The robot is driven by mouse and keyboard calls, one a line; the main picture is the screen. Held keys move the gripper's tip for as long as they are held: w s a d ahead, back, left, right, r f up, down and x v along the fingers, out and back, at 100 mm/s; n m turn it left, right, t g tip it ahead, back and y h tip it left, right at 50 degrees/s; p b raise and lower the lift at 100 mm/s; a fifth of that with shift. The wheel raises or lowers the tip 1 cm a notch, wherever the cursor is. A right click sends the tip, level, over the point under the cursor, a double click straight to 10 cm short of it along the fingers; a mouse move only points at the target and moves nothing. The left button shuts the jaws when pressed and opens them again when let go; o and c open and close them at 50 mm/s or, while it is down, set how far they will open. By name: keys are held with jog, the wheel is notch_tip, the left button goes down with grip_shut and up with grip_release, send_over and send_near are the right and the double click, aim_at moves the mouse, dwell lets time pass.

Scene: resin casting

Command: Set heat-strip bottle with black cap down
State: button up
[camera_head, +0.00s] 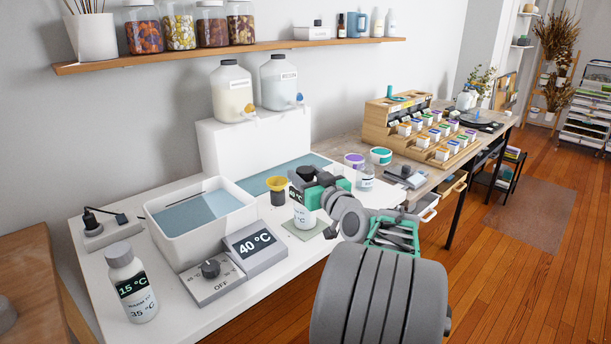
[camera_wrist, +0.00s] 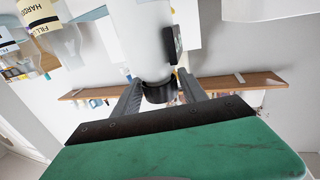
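The heat-strip bottle with black cap (camera_head: 302,214) is white with a dark strip reading °C. It stands upright at the front of the white counter, over a small pale green mat (camera_head: 291,227). I cannot tell whether its base touches the mat. My gripper (camera_head: 308,185) reaches in from the right, with its fingers around the top of the bottle. In the wrist view the bottle (camera_wrist: 146,40) appears upside down, its black cap (camera_wrist: 160,93) between the two grey fingers. My gripper partly hides the bottle in the head view.
A white water bath (camera_head: 246,222) and a 40 °C display (camera_head: 256,247) are to the left. A grey-capped heat-strip bottle (camera_head: 131,284) stands at the front left. A yellow funnel-topped cup (camera_head: 277,190) is close beside the held bottle. Small tubs (camera_head: 381,156) stand behind right.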

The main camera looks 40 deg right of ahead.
jog(key=shift+o, duration=1.2)
jog(key=shift+r, duration=0.2)
jog(key=v, duration=1.2)
dwell(0.7)
